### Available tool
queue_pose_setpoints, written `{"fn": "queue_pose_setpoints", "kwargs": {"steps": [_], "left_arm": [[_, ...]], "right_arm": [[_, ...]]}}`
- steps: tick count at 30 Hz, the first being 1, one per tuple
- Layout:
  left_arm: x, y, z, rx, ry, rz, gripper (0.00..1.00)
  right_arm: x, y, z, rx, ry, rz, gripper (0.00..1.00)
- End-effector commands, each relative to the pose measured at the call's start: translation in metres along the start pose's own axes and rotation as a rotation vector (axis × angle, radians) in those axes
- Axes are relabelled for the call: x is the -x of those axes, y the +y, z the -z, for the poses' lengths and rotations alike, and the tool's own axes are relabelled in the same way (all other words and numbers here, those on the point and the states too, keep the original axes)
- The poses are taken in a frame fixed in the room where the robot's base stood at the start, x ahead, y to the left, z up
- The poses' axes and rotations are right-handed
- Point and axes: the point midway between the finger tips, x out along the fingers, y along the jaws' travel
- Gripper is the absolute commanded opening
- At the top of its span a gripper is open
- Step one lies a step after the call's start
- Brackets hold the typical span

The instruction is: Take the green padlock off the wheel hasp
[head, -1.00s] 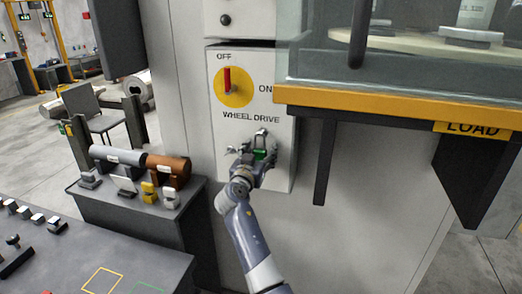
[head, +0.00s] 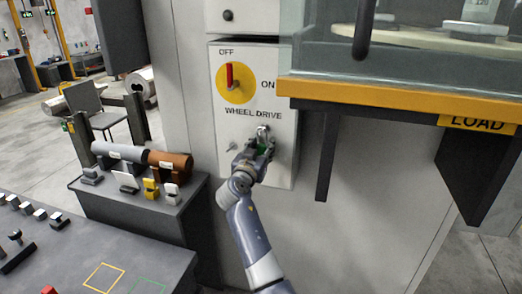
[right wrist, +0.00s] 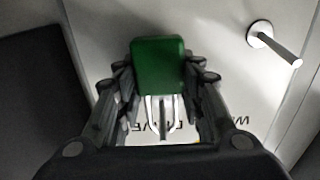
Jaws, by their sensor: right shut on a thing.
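The green padlock (head: 261,148) is at the lower part of the wheel drive panel, partly hidden by my right gripper (head: 257,146). In the right wrist view the green padlock body (right wrist: 158,65) sits between the two fingers of my right gripper (right wrist: 158,78), which is shut on it. Its pale metal shackle (right wrist: 162,115) extends below the body. The silver hasp (head: 263,131) shows just above the padlock in the head view. I cannot tell whether the shackle is still through it. My left gripper is not in view.
A silver peg (right wrist: 274,40) sticks out of the panel beside the padlock; the head view shows it left of my gripper. Above is the red switch handle (head: 229,76), pointing to OFF. The yellow-edged LOAD shelf (head: 400,105) overhangs at the right. A side stand (head: 150,205) holds several small items.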

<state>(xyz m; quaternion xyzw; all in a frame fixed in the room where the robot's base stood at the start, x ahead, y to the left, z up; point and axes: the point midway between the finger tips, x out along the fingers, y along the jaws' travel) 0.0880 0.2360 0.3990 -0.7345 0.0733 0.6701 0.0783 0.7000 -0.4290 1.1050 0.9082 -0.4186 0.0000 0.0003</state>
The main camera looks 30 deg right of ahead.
Motion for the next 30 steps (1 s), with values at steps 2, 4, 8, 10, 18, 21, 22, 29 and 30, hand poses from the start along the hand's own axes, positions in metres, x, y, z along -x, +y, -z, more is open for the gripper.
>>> {"fn": "queue_pose_setpoints", "kwargs": {"steps": [2, 4, 8, 10, 18, 21, 22, 29, 30], "left_arm": [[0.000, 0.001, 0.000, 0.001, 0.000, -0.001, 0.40], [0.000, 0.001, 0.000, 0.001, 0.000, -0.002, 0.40], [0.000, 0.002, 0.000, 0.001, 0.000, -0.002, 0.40], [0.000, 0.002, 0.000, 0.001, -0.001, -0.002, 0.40], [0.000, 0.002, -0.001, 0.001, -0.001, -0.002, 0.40], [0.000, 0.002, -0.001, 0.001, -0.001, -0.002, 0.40], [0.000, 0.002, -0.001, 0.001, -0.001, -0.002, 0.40], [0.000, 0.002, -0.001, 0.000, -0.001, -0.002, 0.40], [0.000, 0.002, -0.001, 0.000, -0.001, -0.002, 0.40]], "right_arm": [[0.001, 0.000, 0.001, -0.001, 0.001, 0.000, 0.14], [0.002, 0.000, 0.001, -0.001, 0.000, 0.001, 0.14], [0.007, 0.000, 0.003, -0.001, 0.001, 0.001, 0.14], [0.010, 0.000, 0.003, 0.000, 0.001, 0.001, 0.14], [0.021, 0.000, 0.006, -0.002, -0.001, 0.000, 0.14], [0.025, 0.000, 0.007, -0.001, 0.000, 0.000, 0.14], [0.026, 0.000, 0.007, -0.001, 0.000, 0.000, 0.14], [0.035, 0.000, 0.010, -0.002, 0.000, 0.001, 0.14], [0.036, 0.000, 0.010, -0.002, 0.000, 0.001, 0.14]]}}
